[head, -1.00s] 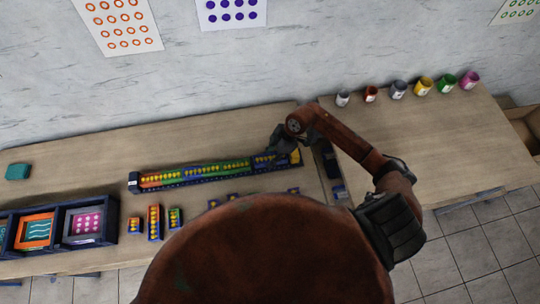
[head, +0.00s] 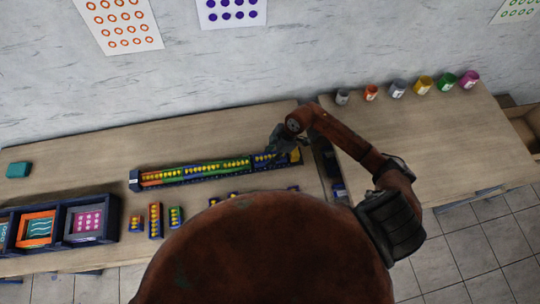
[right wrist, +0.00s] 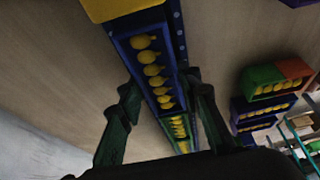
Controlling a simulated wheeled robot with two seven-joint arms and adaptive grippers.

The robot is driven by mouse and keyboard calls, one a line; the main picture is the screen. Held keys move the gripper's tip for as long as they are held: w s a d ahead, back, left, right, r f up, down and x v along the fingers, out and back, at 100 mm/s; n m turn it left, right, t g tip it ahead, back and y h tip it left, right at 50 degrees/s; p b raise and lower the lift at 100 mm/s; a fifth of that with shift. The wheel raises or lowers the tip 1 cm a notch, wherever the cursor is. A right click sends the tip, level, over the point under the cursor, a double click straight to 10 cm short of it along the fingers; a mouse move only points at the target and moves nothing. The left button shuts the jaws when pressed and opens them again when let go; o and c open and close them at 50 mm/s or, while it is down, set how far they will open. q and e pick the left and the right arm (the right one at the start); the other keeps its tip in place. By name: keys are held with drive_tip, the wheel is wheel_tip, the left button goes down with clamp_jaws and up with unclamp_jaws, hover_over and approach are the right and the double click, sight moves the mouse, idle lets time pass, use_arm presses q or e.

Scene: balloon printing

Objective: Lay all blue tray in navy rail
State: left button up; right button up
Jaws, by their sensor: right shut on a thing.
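The navy rail (head: 134,182) lies along the table and holds a row of orange, green and blue trays filled with yellow balloons, with a yellow piece at its right end. My right gripper (head: 277,149) is over the right part of the rail, shut on a blue tray (head: 262,159). In the right wrist view its fingers (right wrist: 163,98) sit on both sides of this blue tray (right wrist: 140,52), which lies in line with the row. I cannot tell whether it is fully seated. My left gripper is not in view.
Others are partly hidden by my body. A navy divided box (head: 110,220) is at left. Paint cups (head: 398,89) line the right table.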

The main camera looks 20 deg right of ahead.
drive_tip(key=shift+f, duration=0.15)
idle(0.3)
drive_tip(key=o, duration=1.2)
drive_tip(key=shift+o, duration=0.2)
drive_tip(key=v, duration=1.2)
